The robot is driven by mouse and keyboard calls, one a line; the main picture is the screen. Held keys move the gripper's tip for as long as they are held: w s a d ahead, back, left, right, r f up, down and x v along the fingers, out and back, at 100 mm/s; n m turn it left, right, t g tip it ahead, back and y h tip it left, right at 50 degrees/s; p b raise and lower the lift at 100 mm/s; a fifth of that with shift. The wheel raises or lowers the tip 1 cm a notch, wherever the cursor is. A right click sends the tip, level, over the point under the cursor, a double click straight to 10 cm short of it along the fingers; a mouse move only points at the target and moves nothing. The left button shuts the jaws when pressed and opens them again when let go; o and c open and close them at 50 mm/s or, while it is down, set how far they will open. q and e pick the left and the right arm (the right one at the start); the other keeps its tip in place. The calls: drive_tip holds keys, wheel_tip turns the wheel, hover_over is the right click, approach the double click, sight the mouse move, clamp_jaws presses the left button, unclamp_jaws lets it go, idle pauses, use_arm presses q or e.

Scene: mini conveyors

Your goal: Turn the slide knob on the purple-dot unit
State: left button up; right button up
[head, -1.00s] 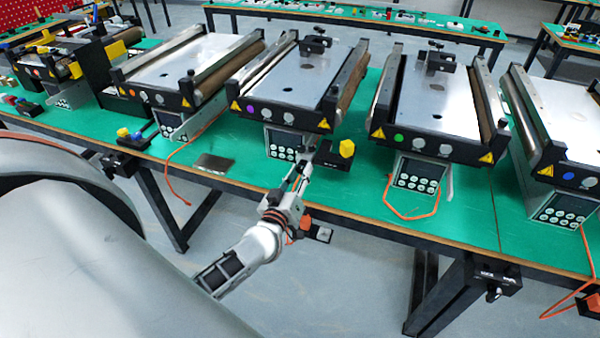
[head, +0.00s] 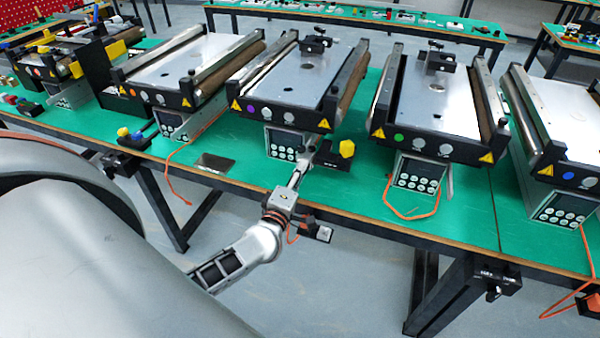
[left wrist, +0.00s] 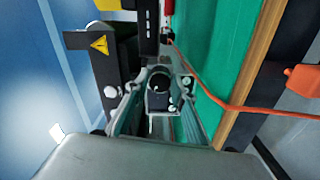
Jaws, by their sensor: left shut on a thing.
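The purple-dot unit is the conveyor with a purple dot (head: 250,108) on its dark front, near the middle of the head view. Its keypad panel (head: 282,144) hangs below the front edge. My left gripper (head: 308,158) reaches up from the front to just right of this panel, beside a small black box with a yellow button (head: 346,148). In the left wrist view a dark round knob (left wrist: 160,80) sits between the fingertips of my left gripper (left wrist: 160,88), which is shut on it. The fingers partly hide the knob in the head view. My right gripper is not in view.
A green-dot unit (head: 398,137) stands to the right and an orange-dot unit (head: 143,95) to the left. An orange cable (head: 180,165) hangs over the table edge. A dark flat plate (head: 215,163) lies on the green table (head: 245,180).

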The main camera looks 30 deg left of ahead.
use_arm(q)
drive_tip(key=n+b, duration=0.4)
drive_tip(key=n, duration=0.8)
drive_tip(key=n+b, duration=0.3)
drive_tip(key=n, duration=1)
drive_tip(key=shift+w+a+r+n+b, duration=0.1)
drive_tip(key=shift+a+n+b, duration=0.05)
drive_tip(key=shift+n+b, duration=0.2)
drive_tip(key=n+b, duration=0.2)
drive_tip(key=n, duration=0.1)
drive_tip(key=shift+n+b, duration=0.25)
drive_tip(key=shift+b, duration=0.05)
drive_tip(key=shift+n+b, duration=0.35)
drive_tip(key=shift+n, duration=0.15)
drive_tip(key=shift+n+b, duration=0.65)
drive_tip(key=shift+n, duration=0.15)
drive_tip(key=n+b, duration=0.2)
drive_tip(key=n, duration=0.1)
drive_tip(key=shift+n+b, duration=0.35)
drive_tip(key=shift+n, duration=0.05)
drive_tip(key=shift+r+n+b, duration=0.1)
drive_tip(key=shift+n+b, duration=0.3)
drive_tip(key=shift+n, duration=0.2)
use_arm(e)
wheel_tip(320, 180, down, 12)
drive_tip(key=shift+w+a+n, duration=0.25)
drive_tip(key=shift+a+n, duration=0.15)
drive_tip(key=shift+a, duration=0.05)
